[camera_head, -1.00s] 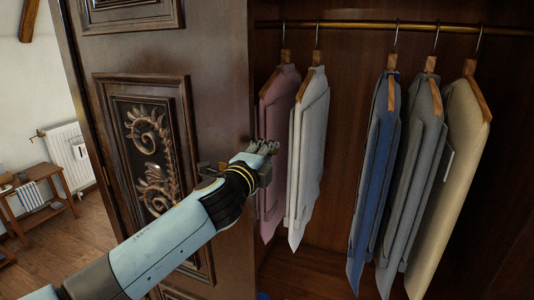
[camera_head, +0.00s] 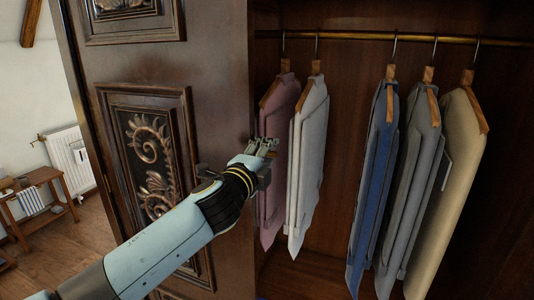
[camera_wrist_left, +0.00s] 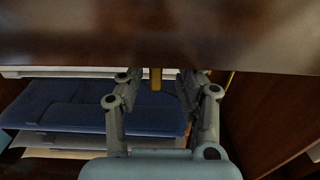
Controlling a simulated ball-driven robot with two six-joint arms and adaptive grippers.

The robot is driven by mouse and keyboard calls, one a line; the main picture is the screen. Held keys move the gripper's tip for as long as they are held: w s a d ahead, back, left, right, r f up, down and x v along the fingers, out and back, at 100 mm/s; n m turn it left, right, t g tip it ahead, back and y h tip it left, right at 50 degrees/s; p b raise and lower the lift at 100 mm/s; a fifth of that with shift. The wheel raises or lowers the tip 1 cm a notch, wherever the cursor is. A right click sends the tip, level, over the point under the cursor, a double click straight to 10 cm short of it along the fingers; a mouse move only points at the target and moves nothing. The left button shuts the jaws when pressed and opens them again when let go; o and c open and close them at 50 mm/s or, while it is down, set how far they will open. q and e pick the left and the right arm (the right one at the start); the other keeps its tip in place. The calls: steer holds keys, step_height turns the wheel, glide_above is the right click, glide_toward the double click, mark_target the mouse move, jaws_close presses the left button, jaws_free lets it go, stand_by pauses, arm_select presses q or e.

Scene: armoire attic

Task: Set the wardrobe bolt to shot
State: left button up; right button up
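The dark carved wardrobe door (camera_head: 218,90) stands on the left of the open wardrobe. A small dark metal piece (camera_head: 205,171) on the door, partly hidden behind my wrist, may be the bolt; I cannot make out its position. My left gripper (camera_head: 264,146) is at the door's free edge, in front of the pink garment. In the left wrist view its fingers (camera_wrist_left: 157,82) are apart, below a dark brown surface (camera_wrist_left: 160,35) that looks like the door. A narrow brass-coloured piece (camera_wrist_left: 156,78) shows between the fingertips; I cannot tell whether it is the bolt. My right gripper is not in view.
Several garments hang from a brass rail (camera_head: 350,36), including pink (camera_head: 276,190), white (camera_head: 308,160), blue (camera_head: 375,190) and cream (camera_head: 445,190) ones. A radiator (camera_head: 72,155) and a small wooden table (camera_head: 62,190) stand at the far left.

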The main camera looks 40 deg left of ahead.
arm_select(q)
steer(key=v, duration=1.1)
steer(key=shift+s, duration=0.25)
steer(key=shift+d, duration=0.15)
